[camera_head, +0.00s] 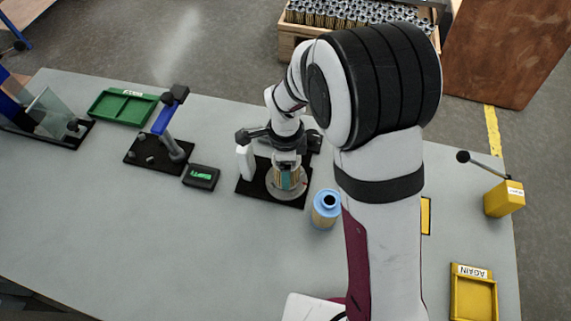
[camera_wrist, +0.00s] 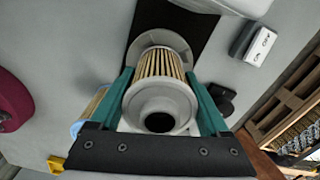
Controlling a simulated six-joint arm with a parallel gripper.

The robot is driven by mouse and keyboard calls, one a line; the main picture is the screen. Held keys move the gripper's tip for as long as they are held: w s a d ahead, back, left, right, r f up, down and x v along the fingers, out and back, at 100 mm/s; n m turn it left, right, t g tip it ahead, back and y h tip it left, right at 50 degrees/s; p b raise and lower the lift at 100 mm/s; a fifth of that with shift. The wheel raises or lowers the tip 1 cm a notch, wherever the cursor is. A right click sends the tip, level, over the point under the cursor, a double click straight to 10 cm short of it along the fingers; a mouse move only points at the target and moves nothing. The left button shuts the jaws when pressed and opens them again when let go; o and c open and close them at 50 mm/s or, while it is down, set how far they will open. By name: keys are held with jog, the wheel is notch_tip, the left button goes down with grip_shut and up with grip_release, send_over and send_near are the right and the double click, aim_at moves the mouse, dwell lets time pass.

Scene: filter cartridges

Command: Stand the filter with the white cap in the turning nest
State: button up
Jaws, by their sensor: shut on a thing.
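The filter with the white cap (camera_wrist: 160,103) has tan pleats and a dark central hole. It is between the teal fingers of my gripper (camera_wrist: 159,78), which are shut on its sides. In the head view my gripper (camera_head: 287,178) holds it upright over the turning nest (camera_head: 272,190), a round grey disc on a black plate. The disc (camera_wrist: 150,40) also shows behind the filter's far end in the wrist view. I cannot tell whether that end touches the disc. The filter's cap is hidden by my gripper in the head view.
A blue-capped filter (camera_head: 326,208) stands just right of the black plate. A small display box (camera_head: 201,176) and a blue-armed stand (camera_head: 165,135) are to the left, with a green tray (camera_head: 122,107) beyond. A yellow tray (camera_head: 473,295) is at right. The front left table is clear.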

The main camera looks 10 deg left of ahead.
jog(key=shift+f, duration=0.15)
jog(key=o, duration=1.3)
jog(key=shift+r, duration=1)
jog(key=shift+r, duration=3.25)
